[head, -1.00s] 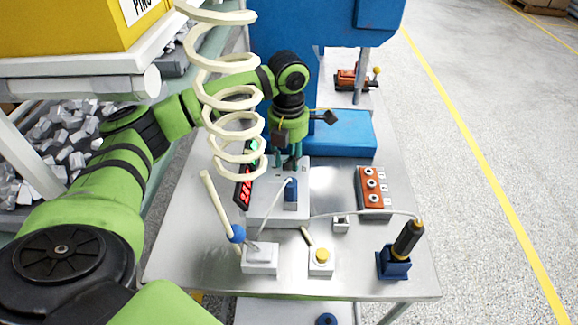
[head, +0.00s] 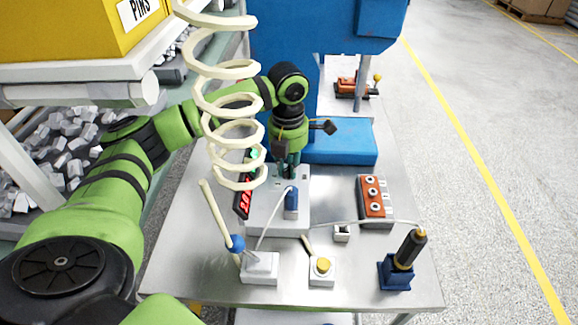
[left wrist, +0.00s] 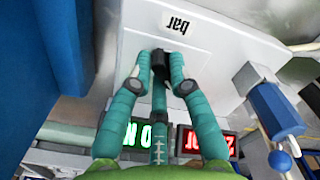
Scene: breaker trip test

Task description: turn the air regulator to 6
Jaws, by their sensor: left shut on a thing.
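The air regulator is a pale box (head: 270,216) on the metal table, with an upside-down "bar" label (left wrist: 178,23) in the left wrist view. Its small black knob (left wrist: 158,63) sits below that label. My left gripper (head: 287,172) reaches down to the box from above. In the left wrist view its teal fingers (left wrist: 159,56) are shut on the knob, one on each side. The knob's pointer and scale are mostly hidden by the fingers. A display beside the box has a green part (left wrist: 145,133) and red digits (left wrist: 207,143), inverted and partly covered. My right gripper is not in view.
A blue lever (head: 291,201) stands close to the box. A cream coiled hose (head: 232,132) hangs in front. A yellow button (head: 322,265), orange socket block (head: 374,200) and black-handled tool in a blue holder (head: 397,272) stand nearer the table's front and right.

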